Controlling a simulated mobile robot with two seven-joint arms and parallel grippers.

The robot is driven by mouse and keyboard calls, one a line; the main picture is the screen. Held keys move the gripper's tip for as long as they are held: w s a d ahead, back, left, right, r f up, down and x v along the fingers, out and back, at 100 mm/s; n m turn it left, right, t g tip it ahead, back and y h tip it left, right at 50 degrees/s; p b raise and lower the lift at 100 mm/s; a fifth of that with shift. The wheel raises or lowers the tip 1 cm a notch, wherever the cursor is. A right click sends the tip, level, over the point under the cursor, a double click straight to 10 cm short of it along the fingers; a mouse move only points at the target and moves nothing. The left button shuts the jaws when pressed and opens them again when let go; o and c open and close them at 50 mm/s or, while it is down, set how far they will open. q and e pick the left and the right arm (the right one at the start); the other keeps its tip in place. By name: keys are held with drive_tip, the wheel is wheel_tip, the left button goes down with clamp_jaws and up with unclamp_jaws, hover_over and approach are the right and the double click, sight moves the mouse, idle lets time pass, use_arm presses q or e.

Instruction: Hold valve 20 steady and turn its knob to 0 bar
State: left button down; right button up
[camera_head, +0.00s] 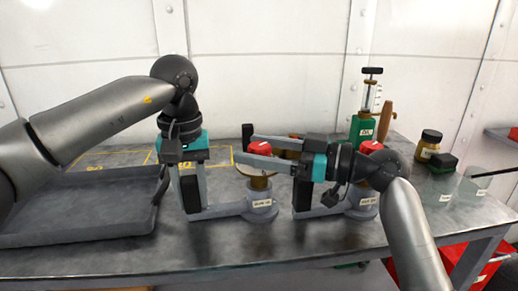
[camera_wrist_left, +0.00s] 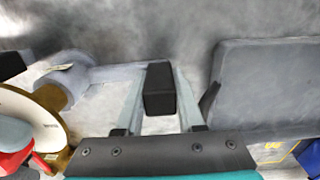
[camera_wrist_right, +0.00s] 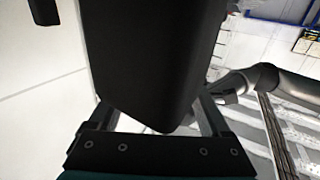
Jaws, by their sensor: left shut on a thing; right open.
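My left gripper (camera_head: 190,190) points down and is shut on the black handle (camera_wrist_left: 160,88) of the left front valve. A grey arm joins this handle to the valve's round base (camera_head: 262,208). This valve carries a label too small to read surely, a brass body, a pale dial (camera_wrist_left: 28,120) and a red knob (camera_head: 260,147). My right gripper (camera_head: 243,147) points left and is open; in the head view its fingers lie on either side of the red knob. Contact cannot be told. In the right wrist view a large dark block (camera_wrist_right: 155,55) hides the knob.
A second labelled valve (camera_head: 366,208) stands at right, its black handle (camera_head: 302,195) under my right gripper. Another black handle (camera_head: 248,134) rises behind. A grey tray (camera_head: 60,236) lies left.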

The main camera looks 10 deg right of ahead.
clamp_jaws()
idle(0.6)
drive_tip(key=shift+f+m+t+h, duration=0.1)
drive_tip(key=shift+m+t+h, duration=0.3)
drive_tip(key=shift+t, duration=0.1)
drive_tip(key=shift+m+t+h, duration=0.7)
drive_tip(key=shift+m+t, duration=0.1)
drive_tip(key=shift+t, duration=0.2)
drive_tip(key=m+t+h, duration=0.4)
drive_tip(key=shift+a+h, duration=0.15)
drive_tip(key=shift+h, duration=0.15)
drive_tip(key=shift+f+m+t+h, duration=0.1)
drive_tip(key=shift+m+t+h, duration=0.9)
drive_tip(key=shift+m+h, duration=1.15)
drive_tip(key=shift+h, duration=0.95)
